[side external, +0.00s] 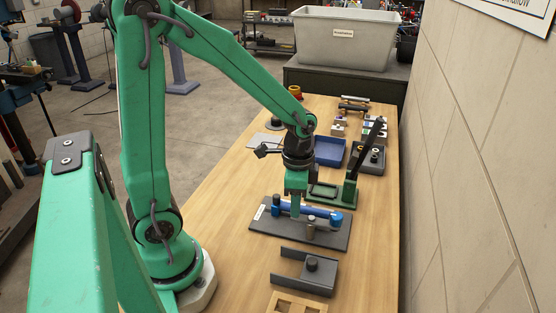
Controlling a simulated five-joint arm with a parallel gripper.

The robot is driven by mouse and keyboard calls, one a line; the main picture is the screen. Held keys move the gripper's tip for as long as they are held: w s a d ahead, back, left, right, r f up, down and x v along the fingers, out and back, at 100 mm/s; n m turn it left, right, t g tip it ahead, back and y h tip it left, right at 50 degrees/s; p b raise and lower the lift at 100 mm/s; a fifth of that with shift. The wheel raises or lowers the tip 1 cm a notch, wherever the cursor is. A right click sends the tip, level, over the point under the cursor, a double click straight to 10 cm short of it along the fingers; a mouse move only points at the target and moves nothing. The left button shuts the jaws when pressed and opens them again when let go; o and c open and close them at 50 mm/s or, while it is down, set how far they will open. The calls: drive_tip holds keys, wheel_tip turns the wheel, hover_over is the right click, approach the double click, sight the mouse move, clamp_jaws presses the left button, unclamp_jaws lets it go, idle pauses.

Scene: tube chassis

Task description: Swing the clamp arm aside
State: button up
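A dark grey plate (262,224) with a small white label lies on the wooden bench. A short metal post (310,229) stands just in front of the bar. My green gripper (295,206) points down at the bar's left part, and its fingertips overlap the bar in this view. I cannot tell whether they touch it. The fingers line up in this view, so the gap between them is hidden.
Behind the plate stands a green fixture (350,192) with a dark raised lever (369,145). A blue tray (329,151) lies farther back. The bench strip at right is clear up to the wall.

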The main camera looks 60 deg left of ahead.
drive_tip(key=shift+r, duration=3.5)
drive_tip(key=s+d+r+n+t, duration=0.1)
drive_tip(key=s+r+n+t, duration=0.4)
drive_tip(key=s+r+n, duration=0.2)
drive_tip(key=shift+s+r+t, duration=0.3)
drive_tip(key=shift+s+r, duration=0.15)
drive_tip(key=shift+r, duration=0.15)
